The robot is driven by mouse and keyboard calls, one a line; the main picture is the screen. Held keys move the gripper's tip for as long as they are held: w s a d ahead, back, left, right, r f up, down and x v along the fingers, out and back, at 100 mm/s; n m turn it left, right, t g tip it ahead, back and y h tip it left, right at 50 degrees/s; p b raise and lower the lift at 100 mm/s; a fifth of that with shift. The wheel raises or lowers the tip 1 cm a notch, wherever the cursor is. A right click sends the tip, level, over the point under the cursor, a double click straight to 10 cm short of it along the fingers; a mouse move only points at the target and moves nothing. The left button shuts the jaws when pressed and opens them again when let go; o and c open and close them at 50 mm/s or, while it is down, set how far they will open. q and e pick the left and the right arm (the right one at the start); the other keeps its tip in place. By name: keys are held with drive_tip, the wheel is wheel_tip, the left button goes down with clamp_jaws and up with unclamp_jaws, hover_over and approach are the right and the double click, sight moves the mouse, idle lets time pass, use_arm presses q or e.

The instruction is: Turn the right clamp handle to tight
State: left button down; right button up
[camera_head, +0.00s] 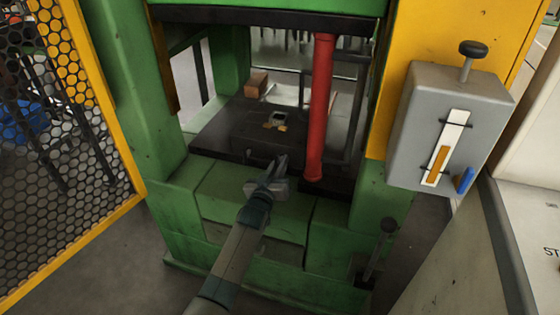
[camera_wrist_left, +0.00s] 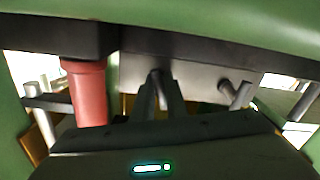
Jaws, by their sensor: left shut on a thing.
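My left gripper (camera_head: 280,162) reaches in over the front ledge of the green press, in front of its dark bed. It is shut on a thin part that its own fingers mostly hide in the head view. In the left wrist view the gripper fingers (camera_wrist_left: 158,104) close around a short round grey bar, which I take to be the right clamp handle (camera_wrist_left: 155,76). A second grey bar (camera_wrist_left: 232,94) stands apart from the fingers, to the right in that view. The handle's turn angle cannot be read. My right gripper is not in view.
A red column (camera_head: 320,110) stands just right of the gripper. A dark bed (camera_head: 225,135) carries a small grey-and-tan item (camera_head: 277,122). A yellow mesh guard (camera_head: 75,130) is at left.

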use_arm(q)
drive_tip(key=m, duration=0.4)
drive_tip(key=shift+m+p, duration=0.35)
drive_tip(key=shift+m, duration=0.05)
drive_tip(key=m, duration=0.4)
drive_tip(key=shift+m, duration=0.3)
drive_tip(key=c, duration=2.5)
unclamp_jaws()
drive_tip(key=shift+m, duration=0.4)
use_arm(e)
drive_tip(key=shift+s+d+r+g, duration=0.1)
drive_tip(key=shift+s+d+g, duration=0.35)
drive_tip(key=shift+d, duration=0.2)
use_arm(q)
drive_tip(key=o, duration=0.7)
drive_tip(key=shift+o, duration=0.2)
drive_tip(key=shift+s+a, duration=0.1)
drive_tip(key=shift+s, duration=0.05)
